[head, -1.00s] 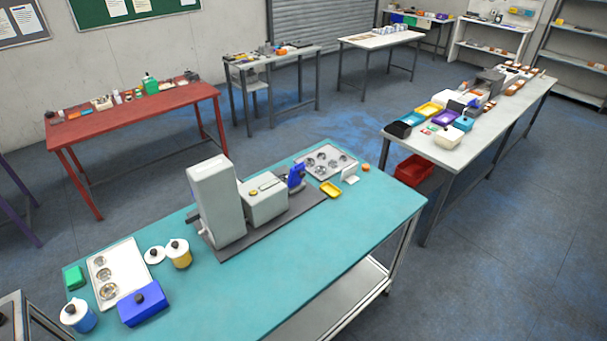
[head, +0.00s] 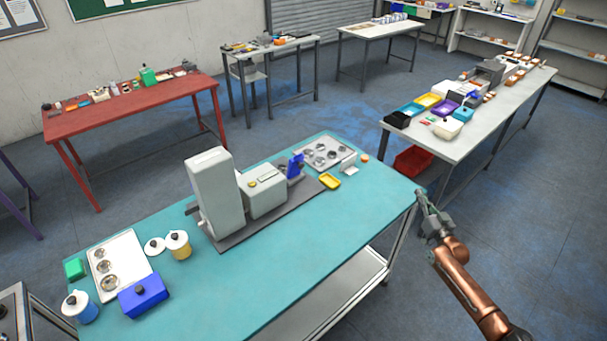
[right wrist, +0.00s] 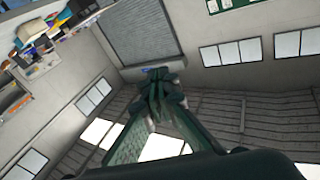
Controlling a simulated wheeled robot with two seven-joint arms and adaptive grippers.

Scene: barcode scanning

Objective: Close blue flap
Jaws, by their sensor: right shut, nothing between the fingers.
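The blue flap (head: 295,166) stands raised at the right end of the grey and white machine (head: 215,192) on the teal table. Its exact angle is too small to tell. My right gripper (head: 420,193) is shut and empty, beyond the table's right edge and well apart from the flap. In the right wrist view its fingers (right wrist: 155,78) are together and point toward the room's wall and ceiling; the flap is not seen there. My left gripper is not in view.
On the teal table (head: 300,265), a yellow tray (head: 330,181) and a metal plate with round cups (head: 325,152) are near the flap. A blue box (head: 144,294) and lidded jars stand at the left. The front right of the table is clear. A white table (head: 460,150) stands behind my right arm.

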